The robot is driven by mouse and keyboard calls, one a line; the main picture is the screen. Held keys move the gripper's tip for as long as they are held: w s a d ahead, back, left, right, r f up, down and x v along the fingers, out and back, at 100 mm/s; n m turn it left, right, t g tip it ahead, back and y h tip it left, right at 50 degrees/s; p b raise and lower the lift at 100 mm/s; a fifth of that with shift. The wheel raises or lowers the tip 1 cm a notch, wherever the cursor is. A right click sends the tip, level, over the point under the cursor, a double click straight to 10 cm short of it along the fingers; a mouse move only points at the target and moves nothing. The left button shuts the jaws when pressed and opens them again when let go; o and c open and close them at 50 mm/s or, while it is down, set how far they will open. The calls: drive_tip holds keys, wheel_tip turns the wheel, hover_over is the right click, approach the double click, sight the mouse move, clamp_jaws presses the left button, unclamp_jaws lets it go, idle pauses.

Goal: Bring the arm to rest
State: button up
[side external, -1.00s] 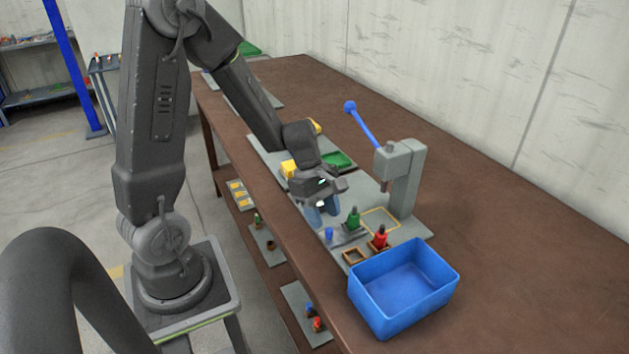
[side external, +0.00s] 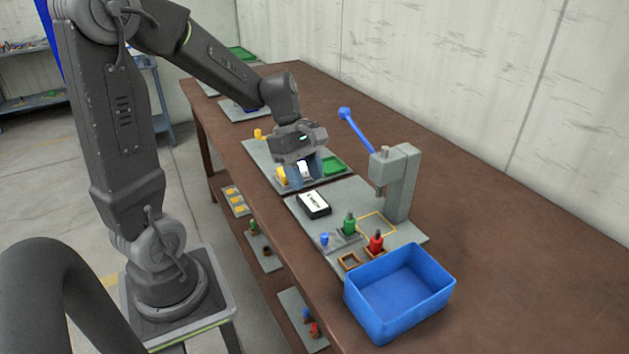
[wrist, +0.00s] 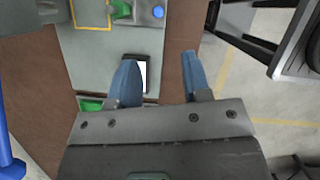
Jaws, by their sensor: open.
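My gripper (side external: 305,172) hangs above the work plates on the bench in the side external view. Its blue fingers are apart with nothing between them. It also shows open in the wrist view (wrist: 157,80), over the bench edge. A black box with a white label (side external: 314,204) lies on the near grey plate, clear of my fingers. In the wrist view the box (wrist: 143,75) is partly hidden by the left finger. My arm is bent over the bench, with the wrist pointing down.
A lever press (side external: 402,180) with a raised blue handle stands on the grey plate. Green (side external: 349,225) and red (side external: 376,242) jacks stand near an open blue bin (side external: 398,292). Yellow parts and a green tray (side external: 333,164) lie behind. The bench's right side is clear.

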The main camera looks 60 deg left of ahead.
drive_tip(key=s+d+r+m+t+y, duration=0.4)
drive_tip(key=s+d+r+m, duration=0.4)
drive_tip(key=m, duration=1.2)
drive_tip(key=shift+s+d+r+m, duration=0.4)
drive_tip(key=shift+s+d, duration=0.6)
drive_tip(key=shift+d, duration=0.15)
